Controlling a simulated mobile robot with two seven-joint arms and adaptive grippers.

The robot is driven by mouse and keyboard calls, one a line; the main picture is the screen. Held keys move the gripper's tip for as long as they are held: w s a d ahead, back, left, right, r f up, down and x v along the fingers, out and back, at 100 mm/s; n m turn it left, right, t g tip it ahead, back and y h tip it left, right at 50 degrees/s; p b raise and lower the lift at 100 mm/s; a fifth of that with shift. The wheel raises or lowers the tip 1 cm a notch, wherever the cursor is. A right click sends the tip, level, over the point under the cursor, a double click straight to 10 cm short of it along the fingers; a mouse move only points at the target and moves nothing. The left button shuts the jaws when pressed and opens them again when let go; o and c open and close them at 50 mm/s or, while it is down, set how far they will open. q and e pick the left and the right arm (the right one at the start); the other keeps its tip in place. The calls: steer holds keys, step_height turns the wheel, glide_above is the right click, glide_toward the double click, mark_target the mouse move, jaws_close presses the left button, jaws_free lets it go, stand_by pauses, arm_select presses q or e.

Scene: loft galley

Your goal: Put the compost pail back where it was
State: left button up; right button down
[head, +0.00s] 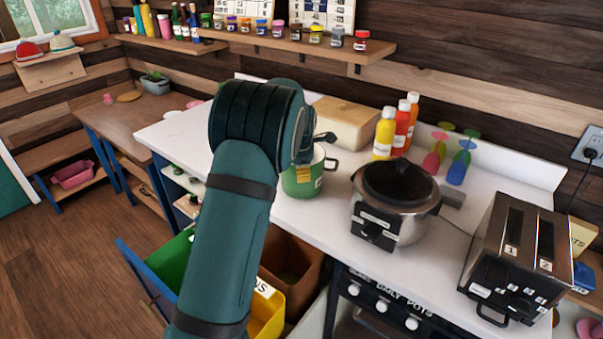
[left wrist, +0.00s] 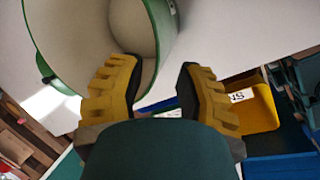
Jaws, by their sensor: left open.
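The compost pail appears to be the green pail (head: 303,182) with a pale inside and a label, upright on the white counter. My left arm hides part of it in the head view. In the left wrist view, the pail (left wrist: 158,18) opens toward the camera at the top. My left gripper (left wrist: 157,68) is open, with yellow ridged fingers. One finger overlaps the pail's opening and the other is beyond its outer wall, so the rim lies between them in the picture. I cannot tell whether they touch it. My right gripper is in neither view.
Below, a pulled-out drawer holds green, yellow (head: 267,313) and brown (head: 296,262) bins. The counter's left end (head: 185,135) looks mostly clear.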

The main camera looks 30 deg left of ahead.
arm_select(q)
steer(key=p+v, duration=0.1)
steer(key=v, duration=0.8)
steer(key=shift+r, duration=0.2)
steer(key=shift+s, duration=0.1)
